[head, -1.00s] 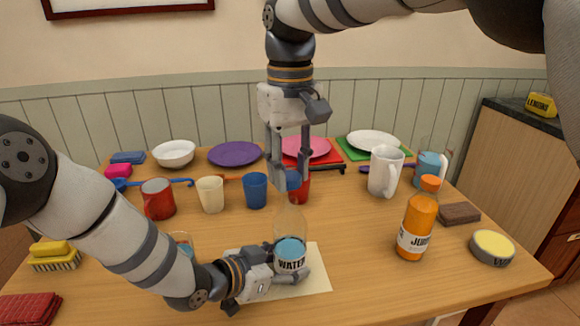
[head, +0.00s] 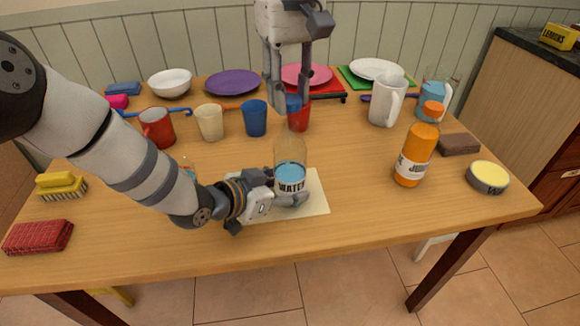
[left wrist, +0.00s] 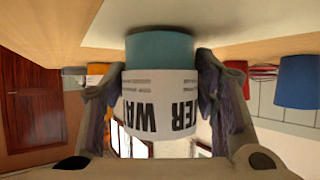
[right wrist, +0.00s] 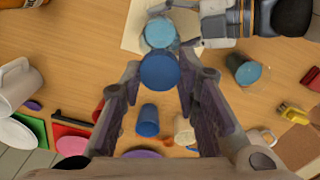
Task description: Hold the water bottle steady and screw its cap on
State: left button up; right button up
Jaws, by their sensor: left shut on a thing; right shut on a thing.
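The clear water bottle (head: 290,172) stands upright on a pale mat (head: 316,203), with blue water and a white WATER label. My left gripper (head: 285,198) is shut around its label part; the left wrist view shows both fingers on the label (left wrist: 160,98). My right gripper (head: 289,106) points down above the bottle, shut on the blue cap (right wrist: 160,71). In the head view the cap (head: 293,102) is just above the bottle's mouth, seemingly with a small gap. In the right wrist view the cap partly overlaps the bottle (right wrist: 161,33), whose mouth is hard to make out.
An orange juice bottle (head: 416,155) stands to the right, with a white pitcher (head: 387,101) behind. A blue cup (head: 254,118), a cream cup (head: 209,123) and a red mug (head: 157,128) stand behind the left arm. The table front is clear.

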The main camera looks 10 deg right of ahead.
jog(key=shift+f, duration=1.9)
dwell(3.3)
pick_arm(q)
jog(key=shift+c, duration=0.5)
jog(key=c, duration=0.5)
jog(key=shift+c, duration=1.1)
pick_arm(e)
jog(key=o, duration=0.8)
jog(key=shift+c, duration=0.2)
jog(key=shift+c, duration=0.4)
